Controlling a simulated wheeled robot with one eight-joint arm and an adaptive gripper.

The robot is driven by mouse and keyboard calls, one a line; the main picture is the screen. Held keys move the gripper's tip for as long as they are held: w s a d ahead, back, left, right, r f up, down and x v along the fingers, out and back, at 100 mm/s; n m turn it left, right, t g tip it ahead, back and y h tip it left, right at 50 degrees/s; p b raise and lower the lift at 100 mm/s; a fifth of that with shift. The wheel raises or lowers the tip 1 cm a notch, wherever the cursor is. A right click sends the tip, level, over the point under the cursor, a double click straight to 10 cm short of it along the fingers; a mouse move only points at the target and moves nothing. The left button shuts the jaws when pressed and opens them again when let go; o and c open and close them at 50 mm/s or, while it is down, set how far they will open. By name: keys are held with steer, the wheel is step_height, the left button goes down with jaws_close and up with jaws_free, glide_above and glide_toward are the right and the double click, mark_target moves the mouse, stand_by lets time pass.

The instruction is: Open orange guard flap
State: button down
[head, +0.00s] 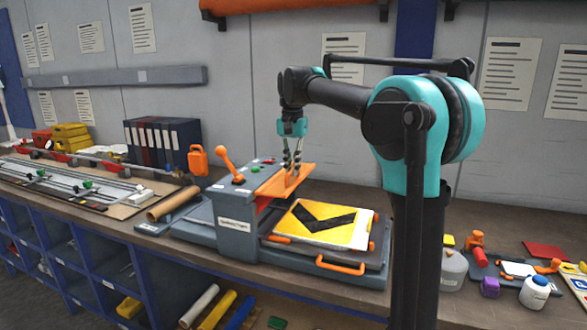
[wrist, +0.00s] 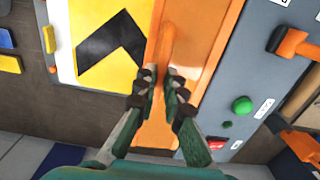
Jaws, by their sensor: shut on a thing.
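The orange guard flap (head: 301,169) juts from the right side of a grey press housing (head: 234,220), beside a yellow sign with a black chevron (head: 322,224). My gripper (head: 291,172) reaches down onto the flap from above. In the wrist view the flap (wrist: 207,45) runs up the picture, with a raised orange ridge or handle (wrist: 168,50) along it. My gripper (wrist: 161,90) is shut on this handle, its fingers on either side. The part between the fingertips is partly hidden. The flap looks roughly level, jutting out over the sign's left edge.
An orange lever (head: 229,163) stands on the housing's left. A green button (wrist: 241,105) and a red switch (wrist: 216,143) sit on its top. An orange tray handle (head: 340,266) is at the front. A brown roll (head: 172,204) lies left; small tools and bottles (head: 534,291) stand right.

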steer(key=shift+a, duration=0.3)
steer(key=c, duration=1.6)
jaws_free()
steer(key=shift+w+a+f, duration=0.1)
step_height(320, 180, up, 12)
